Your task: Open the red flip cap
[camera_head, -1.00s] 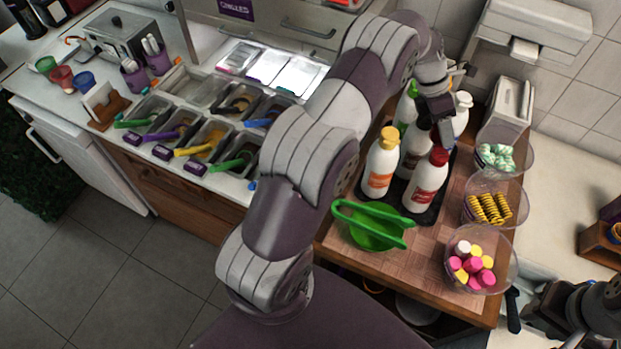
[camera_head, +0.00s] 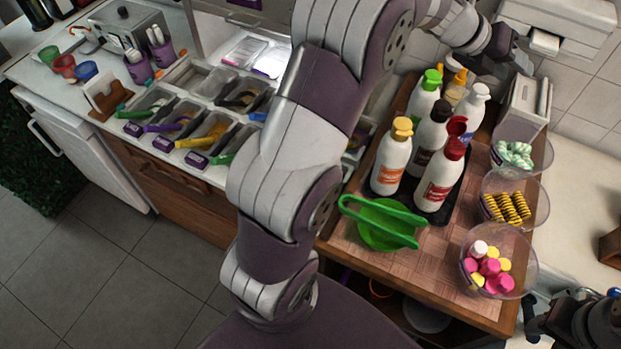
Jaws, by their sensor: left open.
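A white bottle with a red label (camera_head: 437,185) stands at the front right of a bottle group on a dark tray. Its red flip cap (camera_head: 455,147) has its lid (camera_head: 457,125) tipped up, so the cap looks open. My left gripper (camera_head: 520,58) is behind and above the bottles at the upper right, clear of the red cap and holding nothing that I can see. It is open, though its fingers show small. My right gripper (camera_head: 575,318) is partly in view at the lower right corner, far from the bottles; its jaws are not clear.
Bottles with yellow (camera_head: 402,127), green (camera_head: 431,80), black (camera_head: 440,110) and white (camera_head: 479,92) tops crowd around the red one. Clear bowls of toppings (camera_head: 497,262) line the right edge. My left arm crosses the middle.

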